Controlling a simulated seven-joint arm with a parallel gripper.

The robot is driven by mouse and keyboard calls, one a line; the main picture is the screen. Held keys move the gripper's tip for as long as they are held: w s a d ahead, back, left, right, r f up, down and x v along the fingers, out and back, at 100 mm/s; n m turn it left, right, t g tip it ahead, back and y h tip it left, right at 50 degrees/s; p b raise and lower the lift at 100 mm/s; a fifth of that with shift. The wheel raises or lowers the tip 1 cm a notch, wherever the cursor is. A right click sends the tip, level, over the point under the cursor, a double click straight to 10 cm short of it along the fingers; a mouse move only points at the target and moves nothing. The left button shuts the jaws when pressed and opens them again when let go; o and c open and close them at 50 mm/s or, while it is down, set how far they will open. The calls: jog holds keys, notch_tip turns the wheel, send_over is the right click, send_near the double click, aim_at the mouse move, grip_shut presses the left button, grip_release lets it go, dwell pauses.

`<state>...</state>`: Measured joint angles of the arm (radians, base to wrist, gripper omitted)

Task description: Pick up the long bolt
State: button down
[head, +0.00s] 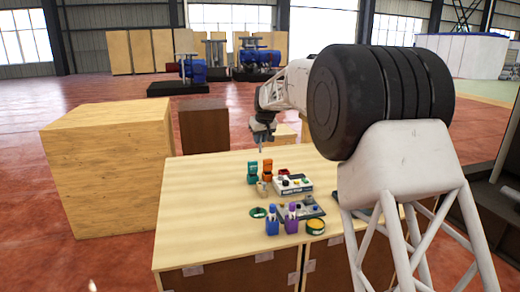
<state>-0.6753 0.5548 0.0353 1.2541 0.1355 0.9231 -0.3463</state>
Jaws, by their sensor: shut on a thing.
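My gripper (262,135) is above the far part of the wooden table (200,230), beyond the group of small items. It is shut on a thin grey piece (261,149) that points down from the jaws and looks like the long bolt. The piece is small in the head view, and its upper end is hidden by the gripper. It appears clear of the items on the table.
A teal item (252,175), an orange item (267,171) and a white button box (293,184) stand mid-table. Nearer are a grey tray (311,208), blue (272,223) and purple (291,220) items and a yellow-rimmed tin (315,227). The table's left side is clear.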

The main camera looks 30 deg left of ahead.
jog(key=shift+r, duration=0.65)
jog(key=shift+d, duration=0.1)
jog(key=s+d+f+h, duration=0.1)
jog(key=s+d+f, duration=0.2)
jog(key=d, duration=0.6)
jog(key=s+d+f+h, duration=0.1)
jog(key=s+d+f, duration=0.2)
jog(key=s+d, duration=0.3)
jog(key=s+d+f+g+h, duration=0.1)
jog(key=s+d+f, duration=0.2)
jog(key=d, duration=0.9)
jog(key=shift+s+h, duration=0.4)
jog(key=shift+s, duration=0.4)
jog(key=shift+f, duration=0.1)
jog(key=shift+f, duration=0.15)
jog(key=shift+f, duration=2.85)
jog(key=shift+f, duration=0.65)
